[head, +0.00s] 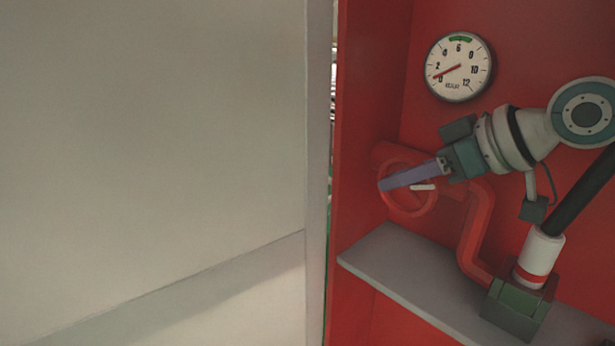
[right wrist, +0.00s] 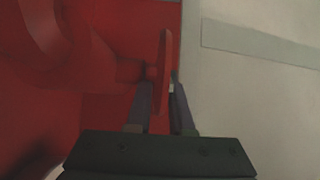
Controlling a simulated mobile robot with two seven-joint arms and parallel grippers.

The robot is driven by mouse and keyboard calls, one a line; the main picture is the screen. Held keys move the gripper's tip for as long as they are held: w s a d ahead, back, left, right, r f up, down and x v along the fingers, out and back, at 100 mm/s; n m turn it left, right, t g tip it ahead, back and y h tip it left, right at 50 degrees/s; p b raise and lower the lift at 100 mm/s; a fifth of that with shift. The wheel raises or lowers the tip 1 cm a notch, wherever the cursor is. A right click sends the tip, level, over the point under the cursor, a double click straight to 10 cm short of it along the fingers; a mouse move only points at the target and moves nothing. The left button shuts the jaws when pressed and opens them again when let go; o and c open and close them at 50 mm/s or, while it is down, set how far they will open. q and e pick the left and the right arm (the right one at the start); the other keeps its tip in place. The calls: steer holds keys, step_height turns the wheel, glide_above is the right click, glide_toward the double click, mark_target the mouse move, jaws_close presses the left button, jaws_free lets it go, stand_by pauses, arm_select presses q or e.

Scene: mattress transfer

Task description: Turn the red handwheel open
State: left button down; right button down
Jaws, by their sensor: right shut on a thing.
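The red handwheel (head: 407,212) sits on a red pipe inside a red cabinet, in the middle right of the head view. My right gripper (head: 385,185) reaches in from the right and is shut on the handwheel's rim. In the right wrist view the handwheel (right wrist: 163,75) shows nearly edge-on, with its rim between the two fingers of the right gripper (right wrist: 163,95). Part of the wheel is hidden behind the fingers in the head view. My left gripper is not in view.
A round pressure gauge (head: 459,67) hangs on the back wall, its needle near 0. A grey shelf (head: 380,265) lies below the wheel. A red pipe (head: 474,235) bends down beside my right arm. A pale wall (head: 150,130) fills the left.

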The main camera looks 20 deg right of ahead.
steer(key=shift+t+y, duration=0.3)
steer(key=shift+r, duration=0.15)
steer(key=c, duration=0.8)
jaws_free()
steer(key=p+v, duration=0.3)
steer(key=v, duration=0.7)
steer(key=shift+p, duration=0.3)
